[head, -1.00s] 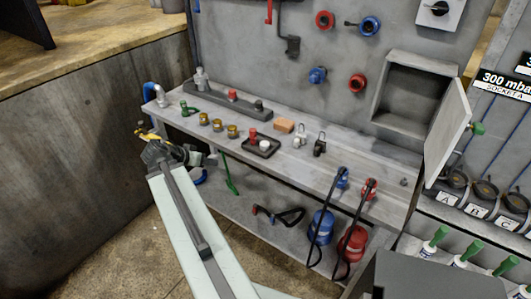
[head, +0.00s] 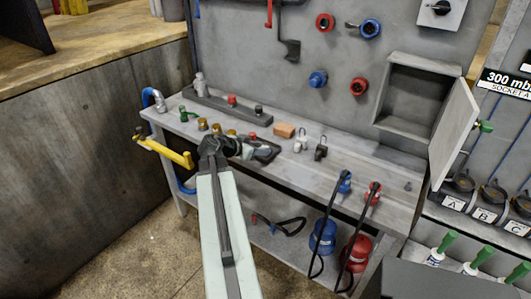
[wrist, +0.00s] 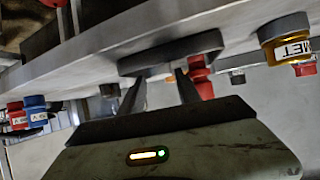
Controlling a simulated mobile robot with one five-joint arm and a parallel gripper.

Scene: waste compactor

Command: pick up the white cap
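My gripper (head: 244,149) is at the front edge of the workbench, over the left part of a small dark tray (head: 268,153). In the wrist view, its two fingers (wrist: 160,78) stand apart with a gap between them, pointing toward the tray (wrist: 210,42). A red cap (wrist: 200,75) is on the tray, just beside one finger; it also shows behind the gripper in the head view (head: 252,134). I cannot clearly make out the white cap; a pale shape lies between the fingers, but I cannot tell if it is the cap.
Brass pieces (head: 202,124) stand left of the tray. A tan block (head: 284,130), a white padlock (head: 300,144) and a black padlock (head: 321,150) stand right. A yellow handle (head: 165,151) sticks out at the bench's left end.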

